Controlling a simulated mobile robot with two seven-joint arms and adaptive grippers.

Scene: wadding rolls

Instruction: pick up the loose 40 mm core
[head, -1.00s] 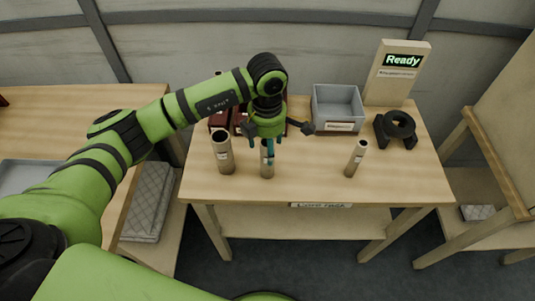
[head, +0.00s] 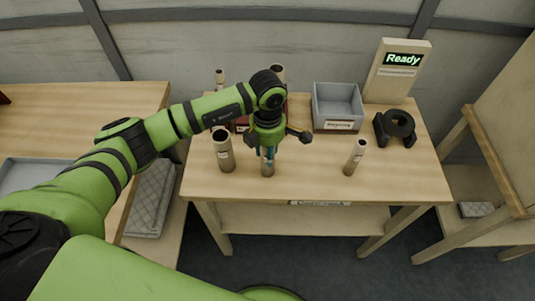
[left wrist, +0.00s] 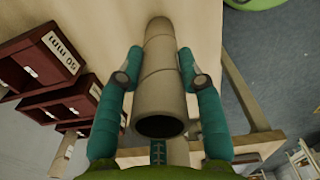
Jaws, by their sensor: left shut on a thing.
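A tan cardboard core (head: 267,170) stands upright at the front middle of the table (head: 310,185). My left gripper (head: 267,155) is above it, pointing down, its teal fingers shut around the core's upper part. In the left wrist view the core (left wrist: 162,85) lies between the two teal fingers, its open end facing the camera. A wider core (head: 223,150) stands just left of the gripper, and a thinner core (head: 355,157) stands apart to the right. I cannot read the sizes on their labels. My right gripper is not in view.
Dark red bins (left wrist: 62,65), one labelled 50 mm, are partly hidden behind my arm. More cores (head: 220,78) rise there. A grey bin (head: 338,108), a black holder (head: 396,128) and a "Ready" sign (head: 402,62) stand at the back right. The front right tabletop is clear.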

